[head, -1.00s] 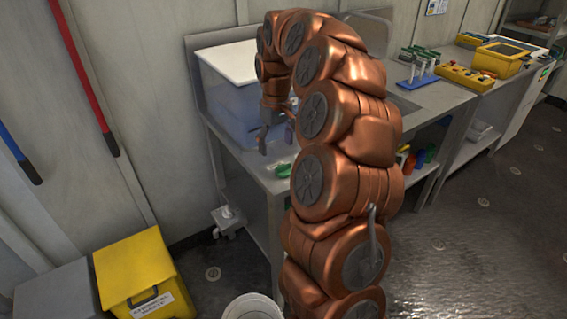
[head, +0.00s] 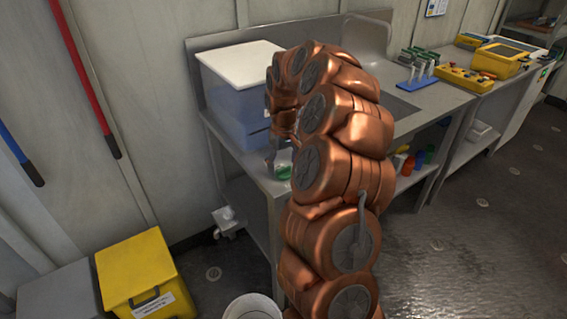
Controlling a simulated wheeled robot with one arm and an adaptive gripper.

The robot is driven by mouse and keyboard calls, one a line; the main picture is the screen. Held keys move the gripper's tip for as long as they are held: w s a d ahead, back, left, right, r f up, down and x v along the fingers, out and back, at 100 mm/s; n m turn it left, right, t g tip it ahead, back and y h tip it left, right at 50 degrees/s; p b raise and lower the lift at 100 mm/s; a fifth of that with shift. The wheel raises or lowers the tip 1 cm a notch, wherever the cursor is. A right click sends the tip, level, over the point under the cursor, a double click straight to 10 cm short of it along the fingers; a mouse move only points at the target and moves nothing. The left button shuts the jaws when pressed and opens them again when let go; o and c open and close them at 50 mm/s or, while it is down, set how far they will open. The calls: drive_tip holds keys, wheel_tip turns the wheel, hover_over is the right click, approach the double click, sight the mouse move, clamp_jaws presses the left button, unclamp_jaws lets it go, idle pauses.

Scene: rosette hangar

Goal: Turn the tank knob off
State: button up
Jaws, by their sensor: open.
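The tank (head: 228,90) is a translucent bluish box with a white lid at the left end of the metal bench. I cannot clearly make out its knob; my arm covers part of the tank's right side and front. My gripper (head: 271,163) points down at the tank's lower front right, low over the bench's front edge. It is open, with one grey finger showing and the rest hidden by my arm. I see nothing held in it. A small green object (head: 283,172) lies on the bench just right of the finger; I cannot tell whether they touch.
The bench (head: 245,165) has a sink behind my arm. A blue rack (head: 418,82) and yellow cases (head: 500,60) stand farther right. A yellow bin (head: 140,270) and a white bucket (head: 252,308) stand on the floor at front. Open floor lies at right.

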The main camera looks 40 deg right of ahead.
drive_tip(key=shift+f, duration=0.3)
drive_tip(key=shift+c, duration=0.2)
drive_tip(key=c, duration=1.1)
